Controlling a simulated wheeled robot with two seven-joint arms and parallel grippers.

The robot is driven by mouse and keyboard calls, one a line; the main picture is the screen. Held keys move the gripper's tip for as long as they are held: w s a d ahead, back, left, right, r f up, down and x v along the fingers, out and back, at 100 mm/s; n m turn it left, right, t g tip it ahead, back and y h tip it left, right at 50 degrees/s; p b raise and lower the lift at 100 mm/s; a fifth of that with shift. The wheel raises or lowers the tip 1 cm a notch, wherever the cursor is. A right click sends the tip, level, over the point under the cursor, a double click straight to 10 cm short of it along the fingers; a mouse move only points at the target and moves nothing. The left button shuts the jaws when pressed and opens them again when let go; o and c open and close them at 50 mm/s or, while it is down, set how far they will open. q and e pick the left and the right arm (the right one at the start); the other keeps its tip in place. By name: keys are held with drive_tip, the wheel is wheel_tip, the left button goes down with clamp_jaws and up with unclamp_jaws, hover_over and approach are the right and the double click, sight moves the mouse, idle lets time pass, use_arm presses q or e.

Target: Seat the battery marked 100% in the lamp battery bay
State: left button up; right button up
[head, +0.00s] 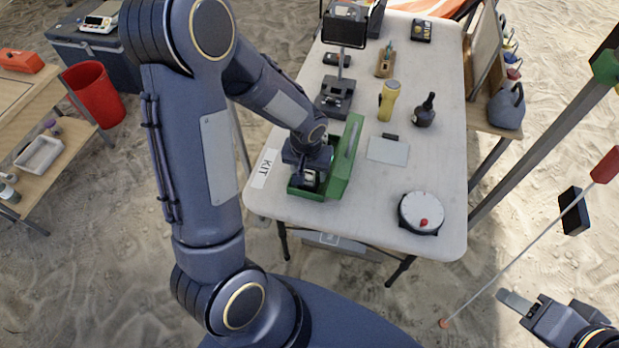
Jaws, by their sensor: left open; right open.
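The lamp (345,28) stands at the far end of the white table, with its dark base (335,96) below it. The battery bay cannot be made out in the base at this size. A green box (340,178) sits at the table's left edge beside a label reading KIT (264,169). My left gripper (309,183) is open and reaches down into the green box; its wrist hides much of the inside. A small dark and pale item shows at its fingertips, but I cannot read any battery mark. My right gripper (522,308) is open and empty at the lower right, off the table.
On the table (300,222) are a yellow flashlight (388,100), a dark bottle (424,111), a grey plate (388,151) and a round white dial (421,211). A slanted pole (530,240) stands right of the table. The front-middle tabletop is clear.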

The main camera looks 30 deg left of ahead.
use_arm(q)
drive_tip(key=shift+f, duration=0.2)
drive_tip(key=c, duration=1.1)
drive_tip(key=shift+o, duration=0.2)
